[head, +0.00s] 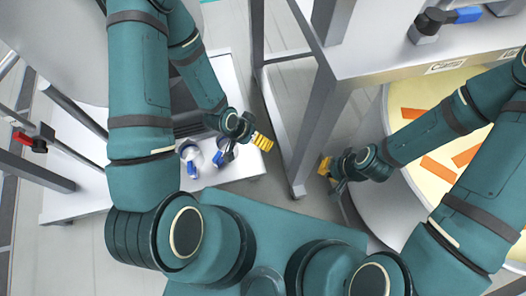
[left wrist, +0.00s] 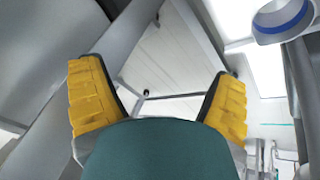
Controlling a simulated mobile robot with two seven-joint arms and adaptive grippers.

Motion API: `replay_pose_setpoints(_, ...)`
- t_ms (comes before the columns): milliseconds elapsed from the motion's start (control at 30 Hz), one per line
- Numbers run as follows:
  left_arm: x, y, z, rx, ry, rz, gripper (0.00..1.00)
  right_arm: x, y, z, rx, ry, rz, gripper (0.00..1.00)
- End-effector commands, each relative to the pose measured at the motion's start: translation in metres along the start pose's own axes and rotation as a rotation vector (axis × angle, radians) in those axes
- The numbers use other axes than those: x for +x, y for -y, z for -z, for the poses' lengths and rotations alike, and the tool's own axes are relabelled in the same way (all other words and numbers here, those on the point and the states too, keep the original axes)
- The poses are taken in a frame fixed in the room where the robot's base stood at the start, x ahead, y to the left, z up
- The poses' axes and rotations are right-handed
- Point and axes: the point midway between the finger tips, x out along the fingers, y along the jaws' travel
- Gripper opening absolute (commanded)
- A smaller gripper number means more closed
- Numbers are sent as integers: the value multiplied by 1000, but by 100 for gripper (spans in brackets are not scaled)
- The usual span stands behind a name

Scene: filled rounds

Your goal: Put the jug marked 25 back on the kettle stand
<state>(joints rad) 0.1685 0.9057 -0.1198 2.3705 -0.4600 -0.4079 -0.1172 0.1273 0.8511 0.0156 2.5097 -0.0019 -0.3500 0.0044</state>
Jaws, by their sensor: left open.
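Two small white vessels with blue parts stand on a white surface (head: 225,75) left of centre in the head view. One vessel (head: 190,154) is at the left, and the other (head: 224,153) is partly behind my left wrist. No number is readable on either, so I cannot tell which is the jug marked 25. My left gripper (head: 262,141) is open, with nothing seen between its yellow fingers in the left wrist view (left wrist: 160,75). A blue-ringed white object (left wrist: 283,18) shows there, apart from the fingers. My right gripper (head: 325,166) is small and partly hidden. I cannot identify the kettle stand.
A grey-framed table (head: 400,52) with a label and a blue-handled tool (head: 445,20) is at upper right. A large round vat (head: 397,115) with orange strips inside stands under my right arm. Grey table legs (head: 318,130) rise between my grippers. A red-ended clamp (head: 30,143) is at far left.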

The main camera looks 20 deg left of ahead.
Motion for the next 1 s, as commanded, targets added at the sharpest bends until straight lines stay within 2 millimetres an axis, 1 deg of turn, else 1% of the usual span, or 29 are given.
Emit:
replay_pose_setpoints(33, -5, -15, -4, -90, 20, -2, 89, 0, 0, 0, 0, 0, 0, 0)
replay_pose_setpoints(100, -10, -33, -11, -211, 50, 1, 89, 0, 0, 0, 0, 0, 0, 0)
replay_pose_setpoints(200, -18, -50, -20, -343, 88, 8, 89, 0, 0, 0, 0, 0, 0, 0)
replay_pose_setpoints(300, -22, -60, -26, -419, 112, 13, 89, 0, 0, 0, 0, 0, 0, 0)
replay_pose_setpoints(433, -24, -65, -28, -454, 122, 17, 89, 0, 0, 0, 0, 0, 0, 0)
replay_pose_setpoints(1000, -24, -64, -28, -452, 121, 18, 89, 0, 0, 0, 0, 0, 0, 0)
